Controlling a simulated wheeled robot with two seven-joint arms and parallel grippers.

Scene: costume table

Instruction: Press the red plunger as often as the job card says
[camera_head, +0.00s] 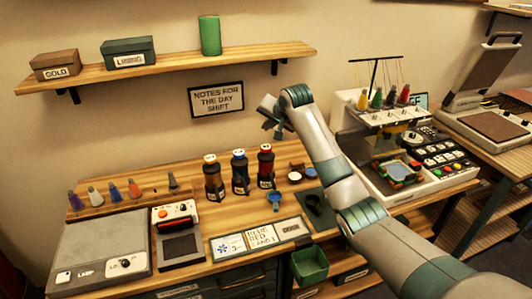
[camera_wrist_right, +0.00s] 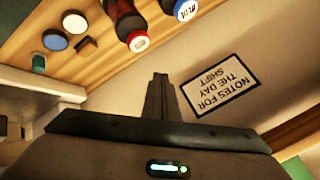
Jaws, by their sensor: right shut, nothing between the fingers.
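The red-bodied bottle (camera_head: 265,172) stands upright at the right end of a row of three on the table, with a cap on top. It also shows at the top of the right wrist view (camera_wrist_right: 124,18), with a white label on its red-rimmed cap. A blue-capped bottle (camera_head: 240,178) stands to its left. Cards lie at the table's front; one card (camera_head: 262,237) seems to read "BLUE RED" with small numbers below. My right gripper (camera_head: 270,118) is shut and empty, above the bottles and apart from them. Its closed fingers show in the right wrist view (camera_wrist_right: 161,97).
Small round tubs (camera_head: 296,177) and a blue cup (camera_head: 275,202) are to the right. A machine with a red-orange part (camera_head: 180,211) is at front left. A framed notes sign (camera_head: 216,100) hangs behind; a shelf (camera_head: 180,73) is above.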

